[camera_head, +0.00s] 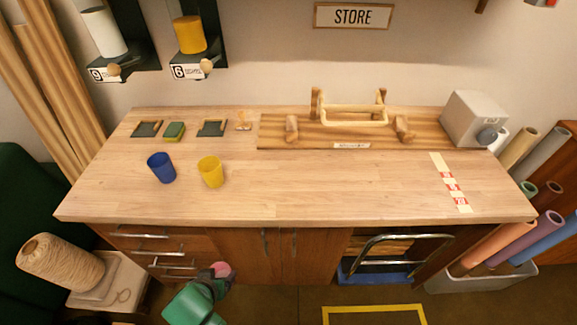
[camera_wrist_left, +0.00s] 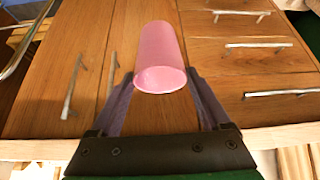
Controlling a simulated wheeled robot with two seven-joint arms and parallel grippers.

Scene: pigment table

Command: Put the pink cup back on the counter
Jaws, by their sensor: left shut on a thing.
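The pink cup (camera_head: 222,269) is held in my left gripper (camera_head: 217,276), in front of the cabinet doors and below the counter's front edge. In the left wrist view the pink cup (camera_wrist_left: 160,55) sits between the two fingers of my left gripper (camera_wrist_left: 160,82), which is shut on it. My right gripper is not in view.
A wooden rack with handle (camera_head: 350,115) and a grey box (camera_head: 475,118) stand at the back. A taped strip (camera_head: 451,185) lies at the right. Small dark trays (camera_head: 147,129) lie at the back left. The counter's front middle is clear. Drawer handles (camera_head: 140,236) project below.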

